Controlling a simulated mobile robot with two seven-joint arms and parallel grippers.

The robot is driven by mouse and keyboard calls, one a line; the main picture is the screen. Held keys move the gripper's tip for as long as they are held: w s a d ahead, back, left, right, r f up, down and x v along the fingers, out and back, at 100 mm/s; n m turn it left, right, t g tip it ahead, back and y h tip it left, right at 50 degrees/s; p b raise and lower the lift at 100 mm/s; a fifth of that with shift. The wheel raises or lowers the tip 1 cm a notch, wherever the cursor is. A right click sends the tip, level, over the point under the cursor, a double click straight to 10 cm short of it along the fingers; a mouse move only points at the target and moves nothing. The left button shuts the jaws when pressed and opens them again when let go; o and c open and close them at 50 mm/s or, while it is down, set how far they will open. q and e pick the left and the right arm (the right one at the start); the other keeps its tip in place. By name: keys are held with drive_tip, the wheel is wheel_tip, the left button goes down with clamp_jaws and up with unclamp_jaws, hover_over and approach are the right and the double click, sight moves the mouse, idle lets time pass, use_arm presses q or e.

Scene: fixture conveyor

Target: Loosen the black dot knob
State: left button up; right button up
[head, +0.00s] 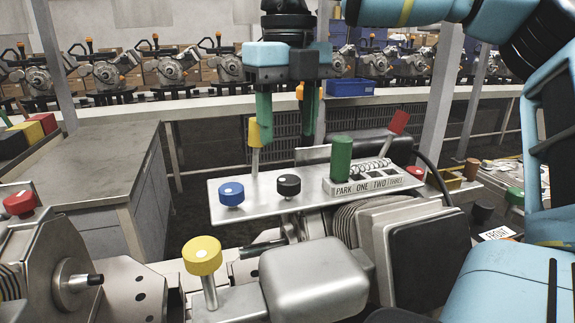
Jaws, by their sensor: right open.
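The black dot knob (289,185) is a short black cylinder with a white dot. It stands on the grey metal plate (255,207) in the middle of the head view, right of a blue knob (231,193) with a white dot. My right gripper (286,141) hangs above it, pointing down. Its two green fingers are spread, with nothing between them, and their tips appear higher than the knob and apart from it. The left finger partly overlaps a yellow handle (253,134) behind. My left gripper is not in view.
A green handle (341,158) stands in a slotted gate marked PARK ONE TWO THREE, right of the knob. A red-tipped lever (398,122) leans behind it. A yellow knob (202,255) stands in front. A blue bin (350,87) sits on the conveyor behind.

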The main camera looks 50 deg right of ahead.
sight(288, 179)
drive_tip(key=shift+s+a+f, duration=0.1)
drive_tip(key=shift+s+f, duration=0.05)
drive_tip(key=shift+f, duration=3.8)
drive_tip(key=c, duration=1)
